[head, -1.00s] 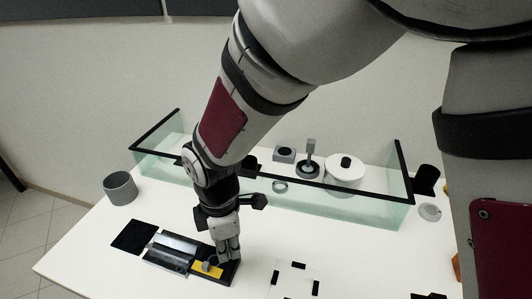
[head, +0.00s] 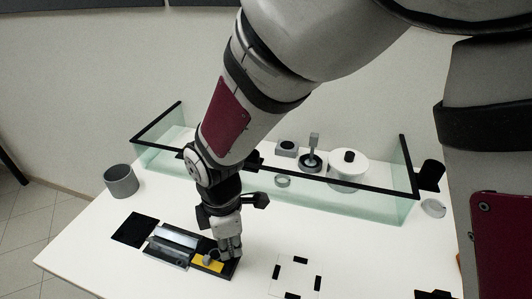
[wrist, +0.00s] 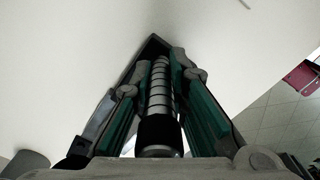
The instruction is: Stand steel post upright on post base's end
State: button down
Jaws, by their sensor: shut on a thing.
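My gripper (head: 231,257) points down at the right end of a black tray on the white table. In the wrist view its fingers (wrist: 160,70) are closed along both sides of a banded grey cylinder (wrist: 158,95) with a black section; I take this to be the steel post. In the head view the fingers largely hide what they hold. A small grey round part (head: 210,257), possibly the post base, is at the tray's yellow patch (head: 203,266), just left of the fingers. I cannot tell whether the held piece touches it.
The black tray (head: 180,262) also carries a shiny grey block (head: 172,242). A black mat (head: 134,229) and grey cup (head: 121,181) are to the left. A glass-walled enclosure (head: 375,203) with several parts stands behind. Black corner marks (head: 303,260) lie right on open table.

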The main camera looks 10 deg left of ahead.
jog(key=shift+f, duration=0.25)
jog(key=c, duration=1.5)
grip_release()
notch_tip(320, 180, up, 12)
jog(key=shift+r, duration=0.1)
jog(key=shift+d, duration=0.15)
